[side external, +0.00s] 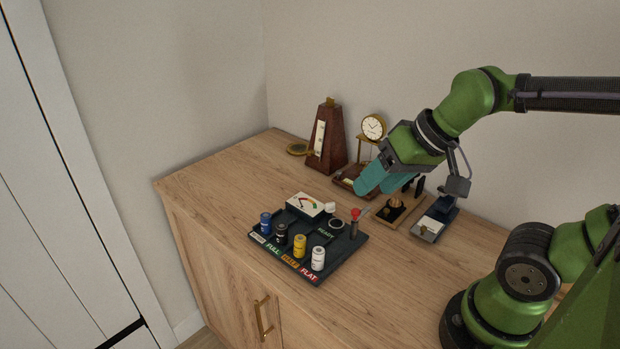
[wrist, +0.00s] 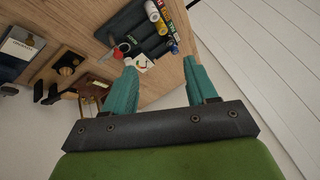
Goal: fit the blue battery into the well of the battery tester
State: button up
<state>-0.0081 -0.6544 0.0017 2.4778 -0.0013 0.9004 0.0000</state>
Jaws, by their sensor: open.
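The blue battery (side external: 266,224) stands upright at the far-left end of a row on the dark battery tester (side external: 337,262). Black (side external: 281,233), yellow (side external: 299,247) and white (side external: 318,259) batteries stand beside it. The tester carries a white meter (side external: 305,204), a dark ring-shaped well (side external: 336,224) that looks empty, and a red-topped part (side external: 355,214). My gripper (side external: 370,180) is open and empty, above and behind the tester. In the wrist view, the blue battery (wrist: 173,47) shows small beyond the gap between my teal fingertips (wrist: 160,64).
A brown metronome (side external: 327,140) and a small clock (side external: 373,127) stand at the back, with a brass disc (side external: 298,148) to their left. A wooden-based item (side external: 399,213) and a grey device (side external: 434,222) sit right of the tester. The cabinet top left of the tester is clear.

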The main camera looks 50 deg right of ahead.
jog(key=w+a+n+g, duration=0.1)
jog(key=w+n+g, duration=0.15)
jog(key=w, duration=0.85)
jog(key=n+g+h, duration=0.1)
jog(key=n+g, duration=0.2)
jog(key=g, duration=0.1)
send_over(266, 214)
jog(key=f, duration=1.3)
jog(key=shift+w+a+f, duration=0.1)
jog(key=shift+a+f, duration=0.1)
jog(key=shift+f, duration=0.1)
jog(key=shift+d+f, duration=0.1)
jog(key=shift+f, duration=3.1)
grip_shut()
